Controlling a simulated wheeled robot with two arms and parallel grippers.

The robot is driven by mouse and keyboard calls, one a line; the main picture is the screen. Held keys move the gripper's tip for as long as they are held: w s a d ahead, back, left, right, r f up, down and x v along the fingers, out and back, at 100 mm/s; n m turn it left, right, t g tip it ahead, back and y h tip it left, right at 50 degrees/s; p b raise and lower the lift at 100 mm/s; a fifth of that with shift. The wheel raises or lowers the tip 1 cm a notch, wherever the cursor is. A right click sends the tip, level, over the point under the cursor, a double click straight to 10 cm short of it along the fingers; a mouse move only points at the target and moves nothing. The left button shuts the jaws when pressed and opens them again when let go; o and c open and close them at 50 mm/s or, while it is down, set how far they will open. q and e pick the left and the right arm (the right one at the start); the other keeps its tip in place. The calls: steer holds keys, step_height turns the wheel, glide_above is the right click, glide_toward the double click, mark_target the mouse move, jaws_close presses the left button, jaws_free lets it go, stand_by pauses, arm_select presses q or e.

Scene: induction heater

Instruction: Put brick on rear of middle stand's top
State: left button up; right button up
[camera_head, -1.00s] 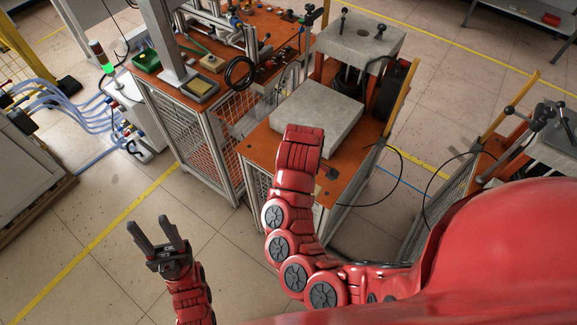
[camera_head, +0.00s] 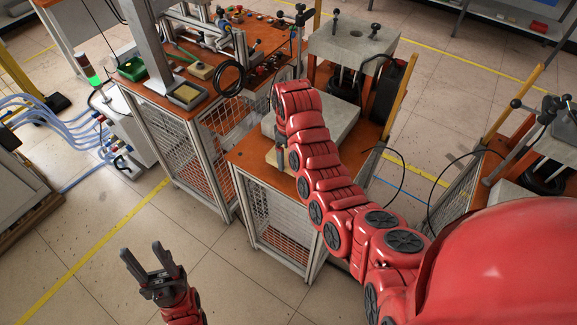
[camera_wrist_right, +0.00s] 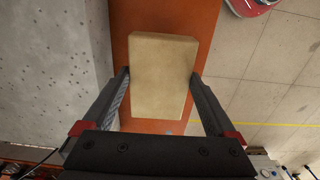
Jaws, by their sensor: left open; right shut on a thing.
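The tan brick (camera_wrist_right: 162,75) is a rectangular block in the right wrist view. My right gripper (camera_wrist_right: 158,78) is shut on it, one finger at each side. Orange stand top shows beneath the brick, with grey slab to the left; I cannot tell the gap below. In the head view the middle stand (camera_head: 243,151) has an orange top with a large pale grey slab (camera_head: 340,117) on it. My right arm hides part of the slab and most of the right gripper; a tan bit of brick (camera_head: 272,158) shows below. My left gripper (camera_head: 142,250) is open and empty above the floor.
A grey press block (camera_head: 352,40) on posts stands at the stand's back, beside a black cylinder (camera_head: 391,92). A cluttered orange workbench (camera_head: 160,83) stands to the left. A black cable loops at the stand's right. Open floor lies in front.

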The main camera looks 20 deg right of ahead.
steer(key=shift+w, duration=0.25)
step_height(320, 180, down, 2)
steer(key=shift+s+f+p, duration=0.1)
steer(key=shift+f+p, duration=0.15)
steer(key=shift+p, duration=0.9)
steer(key=shift+f, duration=0.35)
steer(key=shift+f, duration=0.1)
